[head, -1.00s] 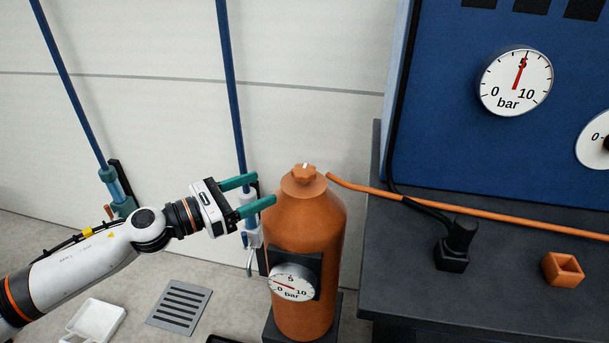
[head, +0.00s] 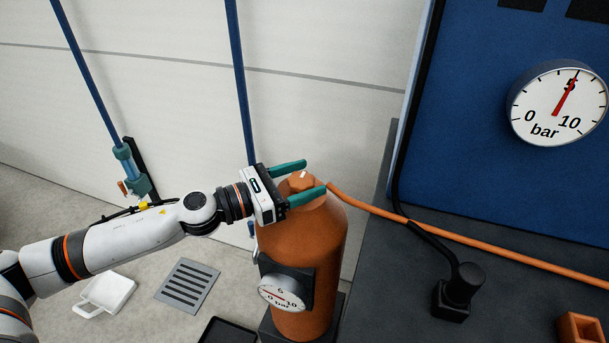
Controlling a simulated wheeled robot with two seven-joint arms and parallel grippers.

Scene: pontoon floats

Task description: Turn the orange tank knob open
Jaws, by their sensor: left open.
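The orange tank (head: 305,240) stands upright in the middle of the head view. Its orange knob (head: 300,181) sits on top and carries a white mark. My left gripper (head: 314,175) is open, its two green fingers on either side of the knob, one behind and one in front. The front finger hides part of the knob and tank top. I cannot tell whether the fingers touch the knob. A small gauge (head: 283,293) on the tank's front has its needle on the low side. My right gripper does not show.
An orange hose (head: 430,233) runs from near the tank top across the dark bench (head: 390,300). A blue panel with a large gauge (head: 558,103) rises behind. A floor grate (head: 187,286) and white tray (head: 105,294) lie left.

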